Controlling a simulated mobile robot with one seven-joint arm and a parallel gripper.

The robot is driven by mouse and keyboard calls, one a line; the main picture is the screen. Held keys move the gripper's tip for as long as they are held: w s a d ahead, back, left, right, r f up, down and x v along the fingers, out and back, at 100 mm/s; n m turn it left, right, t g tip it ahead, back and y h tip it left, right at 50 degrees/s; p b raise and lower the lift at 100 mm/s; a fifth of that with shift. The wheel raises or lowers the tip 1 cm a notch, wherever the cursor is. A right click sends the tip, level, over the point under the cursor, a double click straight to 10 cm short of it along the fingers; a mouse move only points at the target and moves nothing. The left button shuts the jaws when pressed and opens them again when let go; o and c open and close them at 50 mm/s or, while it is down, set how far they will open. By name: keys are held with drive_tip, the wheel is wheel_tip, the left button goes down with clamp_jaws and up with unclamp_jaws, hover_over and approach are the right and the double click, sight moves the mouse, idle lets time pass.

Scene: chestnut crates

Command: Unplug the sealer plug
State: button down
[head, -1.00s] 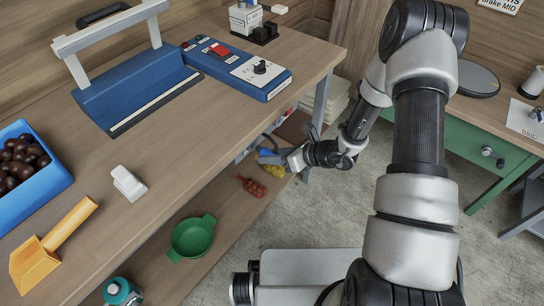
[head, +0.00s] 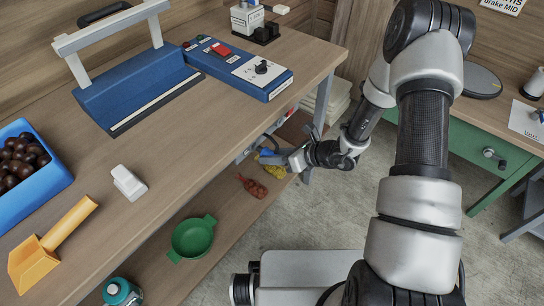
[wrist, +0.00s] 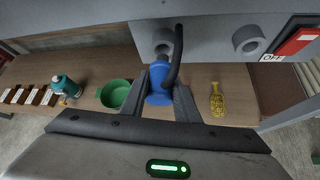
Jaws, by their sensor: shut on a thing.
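The blue sealer plug (wrist: 159,86) is between the two fingers of my gripper (wrist: 160,100) in the wrist view, and the gripper is shut on it. A black cable runs from the plug up past a grey socket box (wrist: 208,30). The plug is just below a round socket (wrist: 163,42) there; I cannot tell whether its pins are still inside. In the head view my gripper (head: 281,158) is under the right end of the workbench, with a bit of blue at its tip. The blue sealer (head: 140,90) stands on the bench.
A red switch (wrist: 296,42) marked OFF is at the box's right. On the lower shelf are a green pan (head: 193,238), a teal bottle (head: 121,292) and a red net bag (head: 252,187). The bench leg (head: 323,103) stands close to my gripper.

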sight(263, 149)
drive_tip(key=shift+w+a, duration=0.15)
drive_tip(key=shift+a, duration=0.05)
drive_tip(key=shift+w+a+b, duration=0.45)
drive_tip(key=shift+w+a, duration=0.5)
drive_tip(key=shift+a, duration=0.25)
drive_tip(key=c, duration=1.3)
unclamp_jaws()
drive_tip(key=p+v, duration=0.3)
drive_tip(key=v, duration=1.4)
drive_tip(key=shift+d+p, duration=0.15)
drive_tip(key=shift+p, duration=0.25)
drive_tip(key=shift+r, duration=0.15)
